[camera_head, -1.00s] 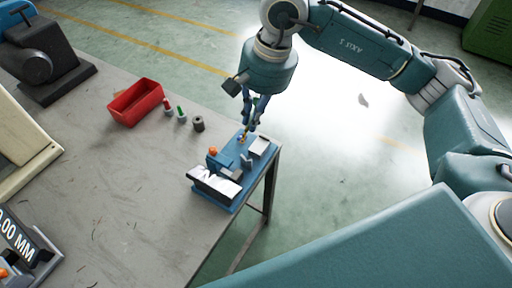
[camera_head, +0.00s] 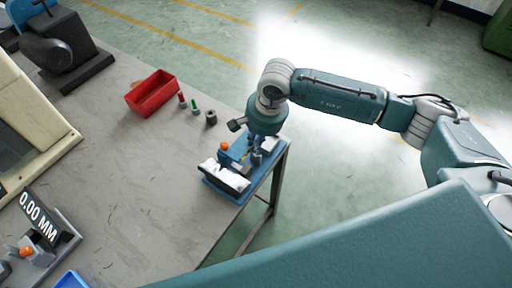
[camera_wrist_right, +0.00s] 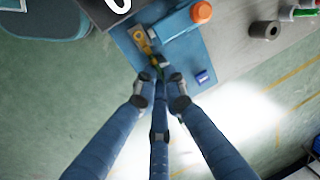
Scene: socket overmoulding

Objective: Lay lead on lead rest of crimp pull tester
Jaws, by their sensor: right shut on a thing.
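The crimp pull tester (camera_head: 232,187) is a blue device with an orange knob (camera_head: 224,146), at the table corner. It also shows at the top of the right wrist view (camera_wrist_right: 172,50). My right gripper (camera_head: 256,150) is over the far right part of the tester, pointing down. In the right wrist view its fingertips (camera_wrist_right: 160,72) are closed together on the lead, which is mostly hidden. A brass-coloured lug (camera_wrist_right: 141,38) shows just beyond the fingertips, over the blue base. I cannot tell whether the lead touches the lead rest. My left gripper is not in view.
A red bin (camera_head: 152,93), red and green small parts (camera_head: 195,106) and a dark grey cylinder (camera_head: 211,118) stand behind the tester. The table middle is clear. The table edge is close beside the tester.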

